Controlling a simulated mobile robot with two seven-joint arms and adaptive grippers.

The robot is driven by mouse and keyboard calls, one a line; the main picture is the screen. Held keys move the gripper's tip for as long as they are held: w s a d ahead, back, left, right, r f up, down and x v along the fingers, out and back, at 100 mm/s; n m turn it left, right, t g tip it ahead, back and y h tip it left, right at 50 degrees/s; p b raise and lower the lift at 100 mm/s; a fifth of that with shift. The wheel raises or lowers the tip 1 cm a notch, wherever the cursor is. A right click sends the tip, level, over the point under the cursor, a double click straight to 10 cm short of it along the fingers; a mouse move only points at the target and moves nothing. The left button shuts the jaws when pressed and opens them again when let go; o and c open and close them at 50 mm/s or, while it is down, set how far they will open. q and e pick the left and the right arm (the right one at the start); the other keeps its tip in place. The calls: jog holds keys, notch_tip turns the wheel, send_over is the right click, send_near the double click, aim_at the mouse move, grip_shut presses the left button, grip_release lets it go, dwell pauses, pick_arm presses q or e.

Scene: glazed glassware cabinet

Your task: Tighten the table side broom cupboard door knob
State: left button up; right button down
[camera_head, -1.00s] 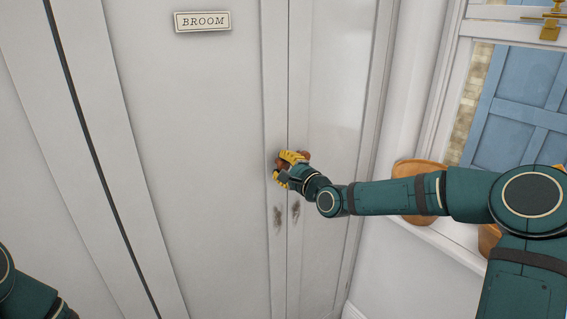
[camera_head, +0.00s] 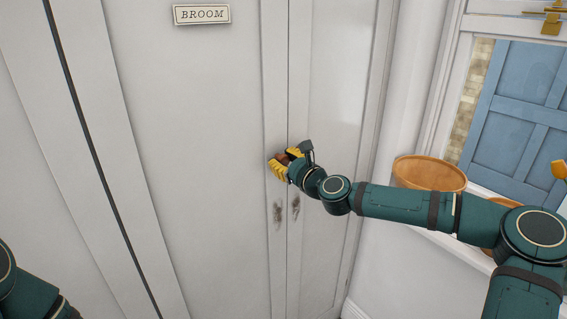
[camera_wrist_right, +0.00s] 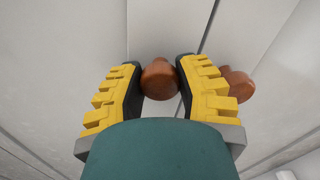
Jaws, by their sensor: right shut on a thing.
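The broom cupboard has two pale grey doors, a left door (camera_head: 190,150) and a right door (camera_head: 335,90), meeting at a vertical seam. My right gripper (camera_head: 284,160) is at the doors near this seam, its yellow fingers shut around a round brown wooden knob. In the right wrist view the held knob (camera_wrist_right: 160,80) sits between the two fingertips, on the left door. A second brown knob (camera_wrist_right: 237,84) is on the other door, just right of the right finger and partly hidden by it. My left gripper is out of view; only part of that arm shows at the lower left.
A BROOM sign (camera_head: 202,14) is on the left door. Dark smudges (camera_head: 278,212) mark the doors below the knobs. To the right, a wooden bowl (camera_head: 430,173) stands on the sill of a window (camera_head: 510,110), behind my right arm.

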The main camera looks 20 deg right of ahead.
jog(key=shift+m, duration=0.9)
jog(key=shift+r, duration=0.1)
jog(key=c, duration=0.8)
grip_release()
jog(key=shift+c, duration=0.2)
jog(key=v, duration=1.2)
